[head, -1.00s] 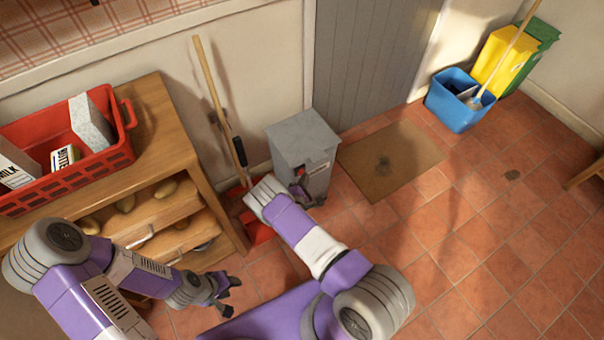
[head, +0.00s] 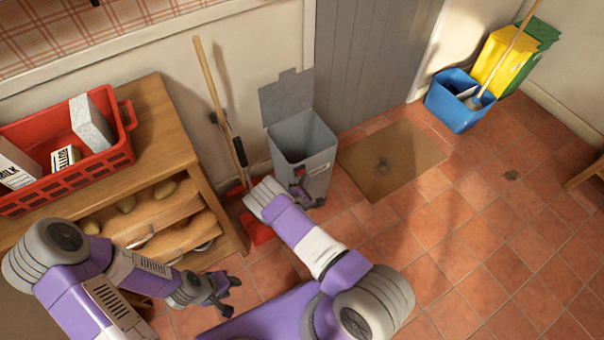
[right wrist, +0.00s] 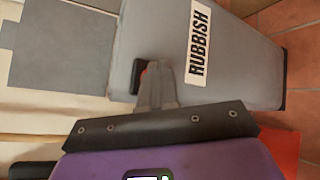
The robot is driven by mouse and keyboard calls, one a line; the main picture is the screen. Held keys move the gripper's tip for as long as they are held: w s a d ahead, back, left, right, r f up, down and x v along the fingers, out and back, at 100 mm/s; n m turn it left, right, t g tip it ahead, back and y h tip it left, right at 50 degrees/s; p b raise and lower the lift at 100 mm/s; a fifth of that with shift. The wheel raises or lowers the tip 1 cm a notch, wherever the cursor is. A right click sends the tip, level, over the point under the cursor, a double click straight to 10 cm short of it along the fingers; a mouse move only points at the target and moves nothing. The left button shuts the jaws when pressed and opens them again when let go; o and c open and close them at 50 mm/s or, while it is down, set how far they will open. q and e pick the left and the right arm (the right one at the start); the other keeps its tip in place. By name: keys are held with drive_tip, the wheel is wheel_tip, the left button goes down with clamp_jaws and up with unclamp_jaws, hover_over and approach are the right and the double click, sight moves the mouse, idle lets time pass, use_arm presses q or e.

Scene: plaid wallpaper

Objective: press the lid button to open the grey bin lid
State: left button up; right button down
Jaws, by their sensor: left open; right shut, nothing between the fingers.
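The grey bin (head: 312,165) stands against the wall beside the grey door, and its inside shows from above. Its lid (head: 287,97) is up, tilted back against the wall. In the right wrist view the bin's side (right wrist: 240,62) carries a white RUBBISH label (right wrist: 199,42). The red lid button (right wrist: 143,72) shows only in part behind the fingers of my right gripper (right wrist: 152,75). That gripper is shut and empty, with its tips at the button; whether they touch cannot be told. My left gripper (head: 226,296) is open and empty, low in front of the wooden shelf unit.
A wooden shelf unit (head: 165,125) with a red crate (head: 70,180) on top stands left of the bin. A broom (head: 210,85) and red dustpan (head: 256,228) are between them.

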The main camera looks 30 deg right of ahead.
drive_tip(key=shift+s, duration=0.6)
drive_tip(key=s, duration=0.1)
drive_tip(key=s+p, duration=0.1)
drive_tip(key=s, duration=0.3)
drive_tip(key=shift+d+p, duration=0.25)
drive_tip(key=shift+p, duration=0.1)
